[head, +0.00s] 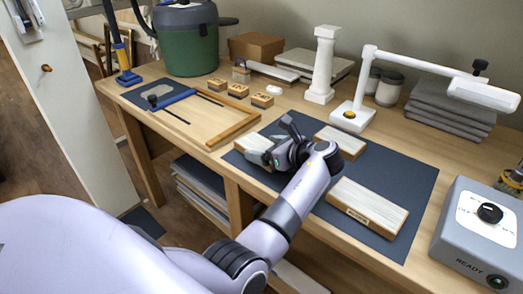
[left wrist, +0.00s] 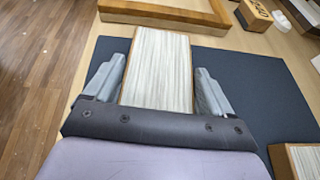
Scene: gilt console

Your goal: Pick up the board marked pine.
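Three pale-topped boards with brown edges lie on a dark mat (head: 398,178). One board (head: 258,142) is at the mat's left, partly hidden by my left gripper (head: 270,148). A second board (head: 341,141) lies behind the gripper, and a third (head: 368,205) lies to the right with a small label on its front edge, too small to read. In the left wrist view, the first board (left wrist: 158,70) lies between the two fingers, with narrow gaps showing beside it. The gripper is open around it. I cannot read which board is marked pine. My right gripper is not in view.
A white lamp (head: 351,115) and white column (head: 323,65) stand behind the mat. A grey control box (head: 478,235) is at the right.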

